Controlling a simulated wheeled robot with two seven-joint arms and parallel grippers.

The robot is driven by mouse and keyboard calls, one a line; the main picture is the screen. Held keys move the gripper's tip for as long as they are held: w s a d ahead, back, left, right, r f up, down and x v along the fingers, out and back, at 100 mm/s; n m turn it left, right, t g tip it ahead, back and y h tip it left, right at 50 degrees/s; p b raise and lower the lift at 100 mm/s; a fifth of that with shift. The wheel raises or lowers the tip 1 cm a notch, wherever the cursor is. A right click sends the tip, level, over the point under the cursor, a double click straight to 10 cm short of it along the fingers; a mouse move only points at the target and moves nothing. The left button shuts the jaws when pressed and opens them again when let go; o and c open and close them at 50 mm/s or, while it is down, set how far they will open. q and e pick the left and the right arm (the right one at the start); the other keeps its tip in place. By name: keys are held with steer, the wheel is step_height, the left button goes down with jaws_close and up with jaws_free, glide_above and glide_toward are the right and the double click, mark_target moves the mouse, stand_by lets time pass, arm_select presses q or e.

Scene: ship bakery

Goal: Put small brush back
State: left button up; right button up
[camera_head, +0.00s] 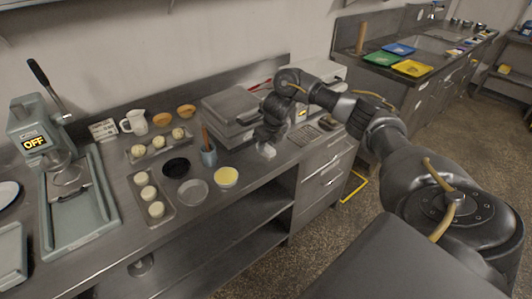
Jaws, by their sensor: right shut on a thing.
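My right gripper (266,141) is at the end of the arm that comes in from the right. It is low over the front of the steel counter, in front of the grey press. It is shut on a small pale thing (267,151), likely the small brush, mostly hidden by the fingers. I cannot tell if this touches the counter. A blue-grey cup (208,156) with a brown handle (205,138) standing in it is left of the gripper. My left gripper is not in view.
A bowl of yellow filling (226,177), an empty metal bowl (193,192) and a dark bowl (176,167) stand near the cup. Trays of dough balls (151,194) are further left. A grey press reading OFF (36,142) stands at far left. Drawers (322,184) are below right.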

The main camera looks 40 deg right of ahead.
mark_target(268, 148)
step_height(268, 148, down, 3)
steer(key=shift+r, duration=0.15)
steer(key=shift+f, duration=0.35)
steer(key=shift+d, duration=0.1)
steer(key=shift+f, duration=0.15)
steer(key=o, duration=0.9)
steer(key=shift+o, duration=0.2)
